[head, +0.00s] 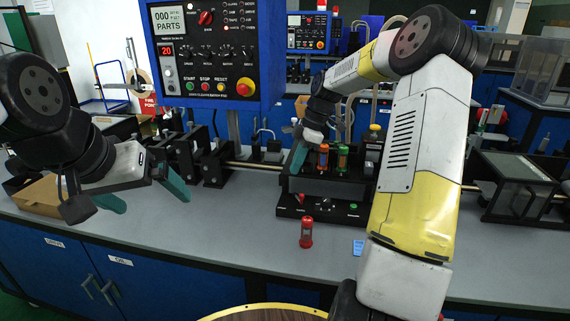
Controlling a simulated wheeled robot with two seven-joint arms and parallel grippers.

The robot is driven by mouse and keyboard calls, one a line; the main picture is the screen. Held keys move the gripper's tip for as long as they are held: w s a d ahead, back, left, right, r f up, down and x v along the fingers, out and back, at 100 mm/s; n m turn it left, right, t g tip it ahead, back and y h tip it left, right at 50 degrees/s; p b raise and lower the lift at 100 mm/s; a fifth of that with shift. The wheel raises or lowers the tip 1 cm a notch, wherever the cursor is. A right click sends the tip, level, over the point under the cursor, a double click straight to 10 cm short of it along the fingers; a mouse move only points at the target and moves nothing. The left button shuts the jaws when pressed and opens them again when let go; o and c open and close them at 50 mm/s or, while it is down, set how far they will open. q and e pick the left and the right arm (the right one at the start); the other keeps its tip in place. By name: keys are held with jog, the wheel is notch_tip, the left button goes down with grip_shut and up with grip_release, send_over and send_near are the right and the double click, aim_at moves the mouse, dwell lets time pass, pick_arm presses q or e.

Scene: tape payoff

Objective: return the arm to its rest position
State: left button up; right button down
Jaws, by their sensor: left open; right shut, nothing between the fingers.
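My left gripper (143,196) hangs at the left over the bench's front edge, its two teal fingers spread apart and empty. My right arm reaches up from the lower right and bends down toward the black fixture (322,186) at the back of the bench. My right gripper (297,160) is beside the left end of that fixture, its teal fingertips pointing down. It is shut with nothing visible in it. An orange-red cylinder (323,157) and a green-and-orange one (342,157) stand upright in the fixture, just right of the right gripper.
A red cylinder (306,232) stands on the grey bench (235,225) in front of the fixture, near a small blue tag (358,247). A blue control panel (205,50) rises behind. A cardboard box (38,196) lies at the left. The bench's middle front is clear.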

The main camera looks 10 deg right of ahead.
jog(key=s+a+r+m+t+h, duration=0.1)
jog(key=s+a+r+m+t, duration=0.1)
jog(key=s+r+m, duration=0.65)
jog(key=s+a+r+m+t+h, duration=0.25)
jog(key=s+r, duration=0.25)
jog(key=s, duration=0.7)
jog(key=s+m+t+y, duration=0.1)
jog(key=s+m, duration=0.5)
jog(key=s, duration=0.2)
jog(key=shift+s+f+y, duration=0.15)
jog(key=shift+f+y, duration=0.05)
jog(key=shift+y, duration=0.15)
jog(key=shift+d+t, duration=0.2)
jog(key=shift+t, duration=0.05)
